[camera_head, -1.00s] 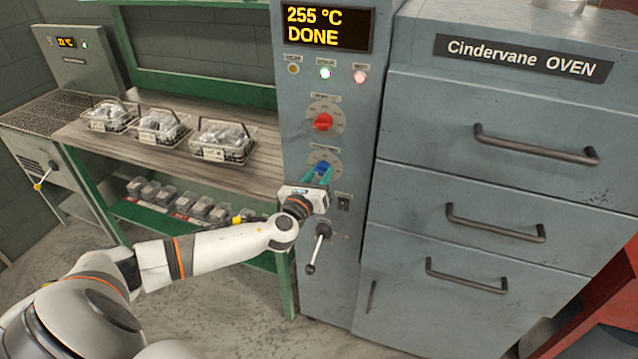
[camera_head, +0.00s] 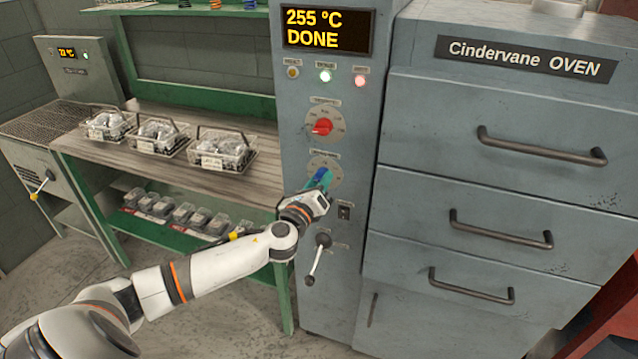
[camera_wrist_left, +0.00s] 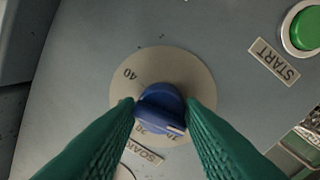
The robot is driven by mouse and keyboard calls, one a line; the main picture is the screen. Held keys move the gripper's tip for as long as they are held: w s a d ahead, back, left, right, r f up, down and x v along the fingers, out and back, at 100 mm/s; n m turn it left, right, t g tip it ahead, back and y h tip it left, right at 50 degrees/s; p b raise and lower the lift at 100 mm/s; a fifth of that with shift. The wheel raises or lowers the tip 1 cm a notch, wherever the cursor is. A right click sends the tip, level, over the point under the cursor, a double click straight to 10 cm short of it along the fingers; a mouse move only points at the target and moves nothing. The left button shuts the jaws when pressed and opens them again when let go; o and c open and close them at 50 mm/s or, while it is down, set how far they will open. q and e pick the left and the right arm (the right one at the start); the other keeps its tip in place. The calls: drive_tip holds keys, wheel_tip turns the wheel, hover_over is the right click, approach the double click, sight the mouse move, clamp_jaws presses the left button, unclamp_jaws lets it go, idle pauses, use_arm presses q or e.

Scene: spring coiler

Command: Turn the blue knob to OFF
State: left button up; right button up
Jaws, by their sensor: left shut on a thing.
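The blue knob (camera_head: 321,176) sits on a round pale dial on the oven's control column, below the red knob (camera_head: 322,127). In the left wrist view the blue knob (camera_wrist_left: 160,108) shows close up, with its pointer toward the lower right. Some dial marks, among them 40, can be read; I cannot see an OFF mark. My left gripper (camera_head: 323,180) is at the dial, its green fingers shut on the blue knob, one on each side. In the left wrist view the gripper (camera_wrist_left: 160,110) grips it from both sides. My right gripper is not in view.
The oven display (camera_head: 328,30) reads 255 °C DONE. A lever (camera_head: 318,258) sticks out below my gripper. Oven drawers with handles (camera_head: 540,147) are to the right. Wire baskets (camera_head: 222,150) stand on the bench to the left. A green START button (camera_wrist_left: 305,28) is near the dial.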

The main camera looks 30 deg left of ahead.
use_arm(q)
drive_tip(key=o, duration=0.9)
drive_tip(key=shift+a, duration=0.1)
drive_tip(key=shift+o, duration=0.2)
drive_tip(key=b+v, duration=0.1)
drive_tip(key=v, duration=1.1)
drive_tip(key=shift+b, duration=0.4)
